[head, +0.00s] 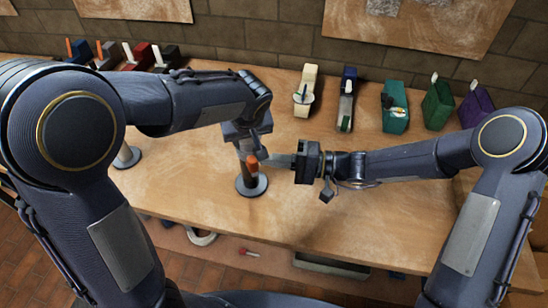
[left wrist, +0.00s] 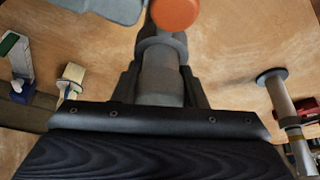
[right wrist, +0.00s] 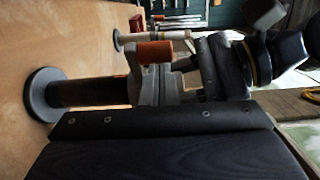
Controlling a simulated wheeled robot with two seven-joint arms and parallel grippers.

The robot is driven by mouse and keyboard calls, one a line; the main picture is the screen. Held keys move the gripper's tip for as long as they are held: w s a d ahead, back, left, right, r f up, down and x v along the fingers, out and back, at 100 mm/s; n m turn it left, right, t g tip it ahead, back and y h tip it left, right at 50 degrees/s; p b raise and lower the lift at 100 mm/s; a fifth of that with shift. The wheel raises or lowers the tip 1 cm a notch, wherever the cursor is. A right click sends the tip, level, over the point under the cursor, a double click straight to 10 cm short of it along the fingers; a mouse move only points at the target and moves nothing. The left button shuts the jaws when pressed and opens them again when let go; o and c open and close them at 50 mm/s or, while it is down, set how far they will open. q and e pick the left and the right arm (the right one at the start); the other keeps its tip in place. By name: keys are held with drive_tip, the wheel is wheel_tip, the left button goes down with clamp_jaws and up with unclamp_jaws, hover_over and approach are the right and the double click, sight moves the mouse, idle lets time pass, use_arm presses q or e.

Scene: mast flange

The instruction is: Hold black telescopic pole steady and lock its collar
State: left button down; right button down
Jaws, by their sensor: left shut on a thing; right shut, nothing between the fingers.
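The black telescopic pole (right wrist: 90,93) stands upright on a round dark base (head: 251,186). An orange collar lever (head: 252,164) sits on it above the base; it also shows in the left wrist view (left wrist: 176,14) and the right wrist view (right wrist: 155,53). My left gripper (head: 246,143) is shut around the pole's grey upper section (left wrist: 162,75), above the collar. My right gripper (head: 268,161) is shut and empty, its fingertips close beside the collar and lever from the right. Whether they touch it, and whether the collar is locked, I cannot tell.
A second pole on a round base (head: 127,157) stands to the left, partly behind my left arm. Several coloured holders, including a teal one (head: 395,118) and a green one (head: 438,103), line the back of the wooden table (head: 330,220). The table's front middle is clear.

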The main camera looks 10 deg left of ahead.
drive_tip(key=shift+s+a, duration=0.6)
drive_tip(key=shift+s, duration=0.15)
drive_tip(key=d, duration=1.3)
drive_tip(key=shift+w, duration=0.45)
use_arm(q)
drive_tip(key=c, duration=0.8)
unclamp_jaws()
